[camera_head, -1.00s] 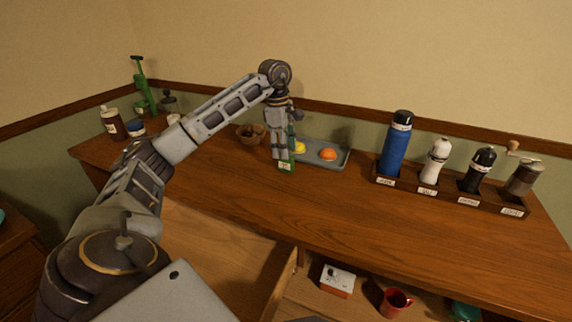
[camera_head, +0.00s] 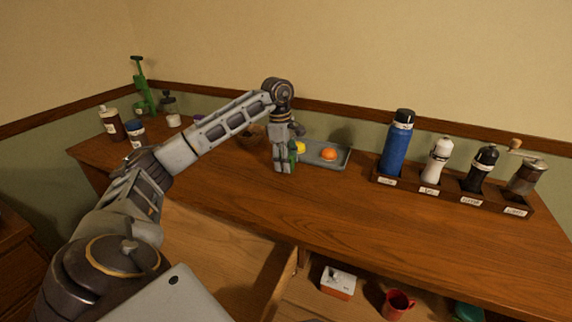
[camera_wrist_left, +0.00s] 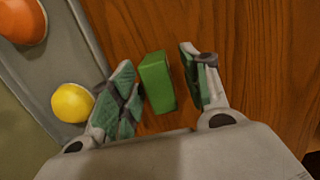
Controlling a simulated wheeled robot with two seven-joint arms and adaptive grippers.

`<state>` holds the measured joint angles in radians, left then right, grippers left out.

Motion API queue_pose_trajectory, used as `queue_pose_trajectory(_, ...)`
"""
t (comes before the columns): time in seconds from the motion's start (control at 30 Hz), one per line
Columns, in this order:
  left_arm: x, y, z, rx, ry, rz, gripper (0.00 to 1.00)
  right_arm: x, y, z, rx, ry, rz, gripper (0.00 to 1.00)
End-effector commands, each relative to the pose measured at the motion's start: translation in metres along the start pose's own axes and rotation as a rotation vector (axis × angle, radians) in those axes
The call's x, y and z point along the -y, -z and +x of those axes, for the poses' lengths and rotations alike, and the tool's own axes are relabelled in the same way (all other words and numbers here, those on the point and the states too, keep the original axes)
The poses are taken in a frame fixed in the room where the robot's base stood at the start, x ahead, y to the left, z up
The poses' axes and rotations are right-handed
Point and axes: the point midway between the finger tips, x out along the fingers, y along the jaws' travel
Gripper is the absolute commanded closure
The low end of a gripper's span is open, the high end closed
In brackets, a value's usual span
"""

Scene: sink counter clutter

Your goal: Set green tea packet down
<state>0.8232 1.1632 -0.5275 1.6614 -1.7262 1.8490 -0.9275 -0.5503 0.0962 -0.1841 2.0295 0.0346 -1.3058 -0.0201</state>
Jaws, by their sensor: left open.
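The green tea packet (camera_wrist_left: 158,82) is a small green box on the wooden counter in the left wrist view. It is between the two fingers of my left gripper (camera_wrist_left: 160,88). The fingers are spread, with a gap on each side of the packet. In the head view my left gripper (camera_head: 285,166) points down at the counter, just in front of the grey tray. There it hides most or all of the packet. My right gripper is out of view.
The grey tray (camera_head: 337,162) holds a yellow fruit (camera_wrist_left: 72,102) and an orange one (camera_head: 328,155), close beside my left gripper. A brown bowl (camera_head: 247,137) is to its left. A rack with a blue bottle (camera_head: 397,145) and grinders is right. The counter's middle is clear.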

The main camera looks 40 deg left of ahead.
Motion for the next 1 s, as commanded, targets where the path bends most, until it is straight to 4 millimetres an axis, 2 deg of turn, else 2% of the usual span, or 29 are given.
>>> queue_pose_trajectory(0.2,0.0,0.0001,-0.0002,0.0,0.0,0.0,0.54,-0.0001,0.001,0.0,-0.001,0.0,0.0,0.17)
queue_pose_trajectory(0.23,0.0,0.0001,-0.0002,0.0,0.0,0.0,0.56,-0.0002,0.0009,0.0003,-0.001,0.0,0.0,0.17)
queue_pose_trajectory(0.57,0.0,0.0001,-0.0002,0.0,0.0,0.0,0.99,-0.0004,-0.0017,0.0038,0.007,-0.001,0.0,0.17)
queue_pose_trajectory(1.0,-0.0002,-0.0007,-0.0056,0.0,0.0,0.0,1.0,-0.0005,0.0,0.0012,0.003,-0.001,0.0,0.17)
